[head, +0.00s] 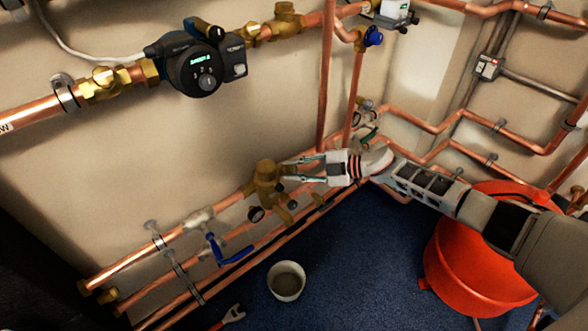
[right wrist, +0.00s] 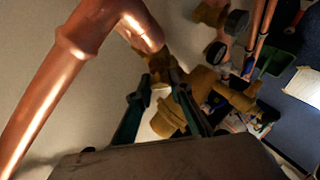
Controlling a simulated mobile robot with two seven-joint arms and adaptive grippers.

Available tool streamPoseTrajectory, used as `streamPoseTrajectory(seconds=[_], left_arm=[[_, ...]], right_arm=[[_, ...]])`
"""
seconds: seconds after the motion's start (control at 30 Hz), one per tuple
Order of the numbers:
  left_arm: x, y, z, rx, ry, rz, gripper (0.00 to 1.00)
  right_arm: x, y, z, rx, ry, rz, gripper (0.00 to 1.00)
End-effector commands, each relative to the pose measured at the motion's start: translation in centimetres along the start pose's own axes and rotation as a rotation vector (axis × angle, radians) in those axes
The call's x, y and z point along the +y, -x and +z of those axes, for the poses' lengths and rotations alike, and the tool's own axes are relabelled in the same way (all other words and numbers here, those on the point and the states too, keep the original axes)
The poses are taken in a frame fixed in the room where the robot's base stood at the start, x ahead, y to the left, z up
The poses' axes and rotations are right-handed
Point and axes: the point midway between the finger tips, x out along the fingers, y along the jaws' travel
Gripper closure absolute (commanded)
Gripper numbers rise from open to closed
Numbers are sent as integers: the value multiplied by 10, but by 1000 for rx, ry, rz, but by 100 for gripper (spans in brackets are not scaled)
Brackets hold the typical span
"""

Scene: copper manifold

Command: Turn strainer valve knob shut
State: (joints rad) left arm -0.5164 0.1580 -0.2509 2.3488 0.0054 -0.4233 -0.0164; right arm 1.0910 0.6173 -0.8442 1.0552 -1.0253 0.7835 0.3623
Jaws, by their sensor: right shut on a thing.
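The brass strainer valve (head: 266,174) sits on the low copper pipe run along the wall, left of my right gripper. My right gripper (head: 285,170) comes in from the right, and its two slim fingers reach the valve's right side. In the right wrist view, the fingers (right wrist: 157,100) stand on either side of a brass part (right wrist: 168,121), which I take as the strainer valve knob, and are shut on it. The exact contact is partly hidden by the fingers. My left gripper is not in view.
A blue lever valve (head: 226,252) is on the pipes further left. A white cup (head: 286,281) and a red bucket (head: 470,265) stand on the blue floor. A black pump (head: 198,69) is on the upper pipe. Vertical copper pipes (head: 326,90) rise near my gripper.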

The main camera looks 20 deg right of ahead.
Motion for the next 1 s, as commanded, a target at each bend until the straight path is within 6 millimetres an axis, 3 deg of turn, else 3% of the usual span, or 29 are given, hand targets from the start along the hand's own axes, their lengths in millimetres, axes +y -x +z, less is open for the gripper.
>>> streamPoseTrajectory(seconds=[0.5, 1.0], left_arm=[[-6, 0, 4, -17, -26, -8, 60], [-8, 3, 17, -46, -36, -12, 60]], right_arm=[[3, 1, 0, -4, 354, -248, 100], [0, 0, 1, -3, 477, -341, 100]])
